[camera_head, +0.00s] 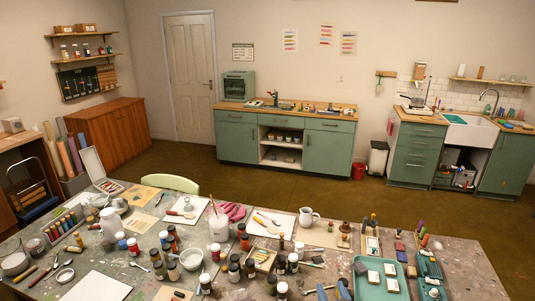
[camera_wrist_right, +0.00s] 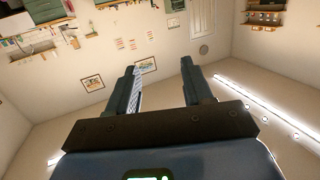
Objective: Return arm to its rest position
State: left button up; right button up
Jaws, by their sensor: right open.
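My right gripper (camera_wrist_right: 159,66) is open in the right wrist view, with its two dark fingers apart and nothing between them. That view is upside down and looks up past the fingers at wall and ceiling. In the head view what look like the blue-grey fingertips of my right gripper (camera_head: 333,291) just show at the bottom edge, in front of the table. The rest of the right arm is out of the picture. My left gripper is in neither view.
The pigment table (camera_head: 465,262) is crowded with jars and bottles. A teal tray (camera_head: 365,290) with white blocks lies close to the right fingertips. A white jug (camera_head: 308,217) and a white jar (camera_head: 219,228) stand farther back. Open floor (camera_head: 300,190) lies behind the table.

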jog(key=s+d+f+b, duration=0.1)
jog(key=s+f+b, duration=0.1)
jog(key=s, duration=0.7)
jog(key=s+d+f+h+b, duration=0.1)
jog(key=s+d+f+b, duration=0.1)
jog(key=s, duration=0.8)
jog(key=s+d+f+m+t+b, duration=0.1)
jog(key=s+f+b, duration=0.3)
jog(key=s, duration=0.6)
jog(key=shift+d+f, duration=0.2)
jog(key=shift+f, duration=0.7)
